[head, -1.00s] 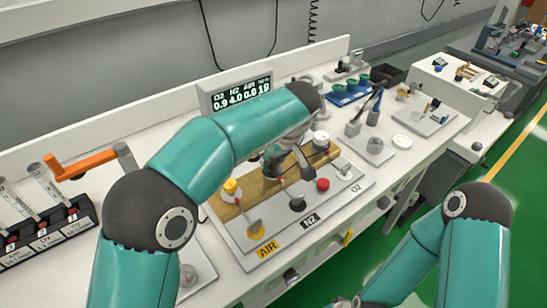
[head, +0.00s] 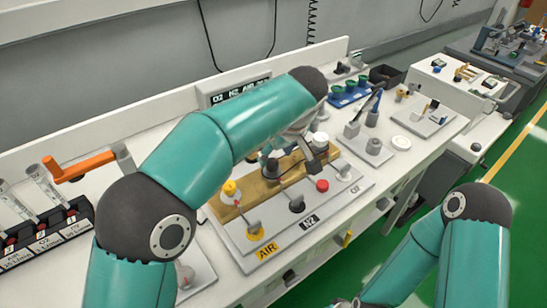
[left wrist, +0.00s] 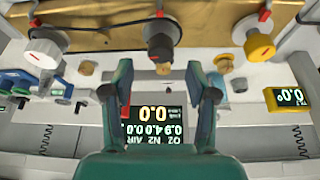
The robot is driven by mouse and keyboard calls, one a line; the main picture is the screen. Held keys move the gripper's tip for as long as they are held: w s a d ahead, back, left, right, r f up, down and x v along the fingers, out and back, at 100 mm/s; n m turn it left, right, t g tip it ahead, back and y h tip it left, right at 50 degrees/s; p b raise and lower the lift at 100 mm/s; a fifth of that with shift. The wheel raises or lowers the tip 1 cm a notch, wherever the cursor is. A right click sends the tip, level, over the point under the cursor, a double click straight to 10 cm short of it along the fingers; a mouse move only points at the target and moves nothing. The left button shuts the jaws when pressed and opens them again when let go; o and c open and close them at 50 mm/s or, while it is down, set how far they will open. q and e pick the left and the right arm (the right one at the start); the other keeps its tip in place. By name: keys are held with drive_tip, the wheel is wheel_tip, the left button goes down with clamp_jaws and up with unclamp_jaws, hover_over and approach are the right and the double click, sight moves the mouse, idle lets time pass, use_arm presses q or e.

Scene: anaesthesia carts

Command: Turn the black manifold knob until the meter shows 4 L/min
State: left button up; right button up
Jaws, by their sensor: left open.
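The black manifold knob (left wrist: 160,38) is on the brass manifold (left wrist: 105,38), between a white knob (left wrist: 45,45) and a yellow knob (left wrist: 257,45). It also shows in the head view (head: 270,167). My left gripper (left wrist: 160,80) is open and empty; in the wrist view its fingers point towards the black knob, one to each side, apart from it. My right gripper is not clearly in view.
An orange handle (head: 82,166) and flow tubes (head: 50,185) stand at left. My left arm covers much of the display (head: 222,97).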

use_arm(q)
drive_tip(key=v, duration=0.8)
drive_tip(key=shift+s+d, duration=0.1)
